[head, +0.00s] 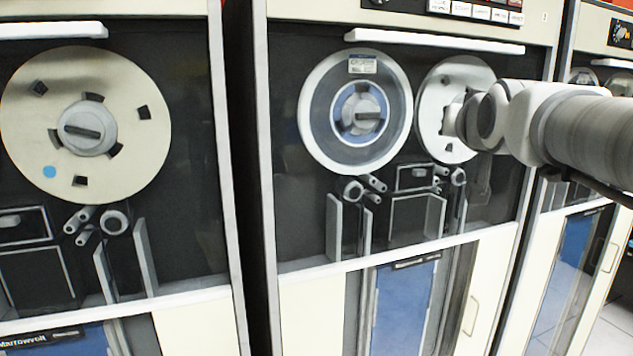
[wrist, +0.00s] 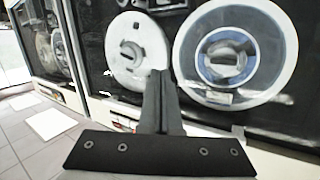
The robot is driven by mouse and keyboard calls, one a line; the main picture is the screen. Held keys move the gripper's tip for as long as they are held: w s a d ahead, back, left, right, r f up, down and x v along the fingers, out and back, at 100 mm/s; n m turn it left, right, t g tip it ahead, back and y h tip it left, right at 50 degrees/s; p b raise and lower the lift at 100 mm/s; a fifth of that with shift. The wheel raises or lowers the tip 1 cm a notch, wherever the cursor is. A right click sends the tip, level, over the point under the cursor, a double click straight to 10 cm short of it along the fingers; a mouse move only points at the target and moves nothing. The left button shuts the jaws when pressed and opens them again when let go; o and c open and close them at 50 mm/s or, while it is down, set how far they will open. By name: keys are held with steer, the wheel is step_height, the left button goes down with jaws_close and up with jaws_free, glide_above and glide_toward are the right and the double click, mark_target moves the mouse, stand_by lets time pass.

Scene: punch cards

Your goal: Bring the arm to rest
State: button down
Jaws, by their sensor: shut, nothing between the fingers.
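My arm (head: 590,130) enters the head view from the right and reaches left in front of a tape cabinet. The gripper fingers cannot be made out in the head view. In the wrist view my gripper (wrist: 160,76) shows as dark fingers pressed together, with nothing held. The wrist picture looks upside down. Behind the fingers are the light reel (wrist: 137,70) and the blue-centred reel (wrist: 268,75). I cannot tell the exact gap between fingers and cabinet.
Tall tape cabinets stand in a row. A large cream reel (head: 35,135) is on the left one. White bars (head: 435,41) jut out above the reels. A blue-centred reel (head: 320,110) sits left of my arm. Tiled floor (head: 610,335) shows at lower right.

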steer(key=s+a+f+n+g, duration=0.1)
steer(key=s+a+f+g, duration=0.1)
steer(key=s+f, duration=0.6)
steer(key=s+a+f+n+g+y, duration=0.1)
steer(key=s+a+f+g, duration=0.2)
steer(key=s+f, duration=0.5)
steer(key=s+a+f+n+g+y, duration=0.1)
steer(key=s+a+f+g, duration=0.1)
steer(key=s+f+g, duration=0.3)
steer(key=s+f, duration=0.3)
steer(key=f, duration=0.3)
steer(key=shift+s+a+f, duration=0.15)
steer(key=shift+a+f, duration=0.05)
steer(key=shift+a, duration=0.15)
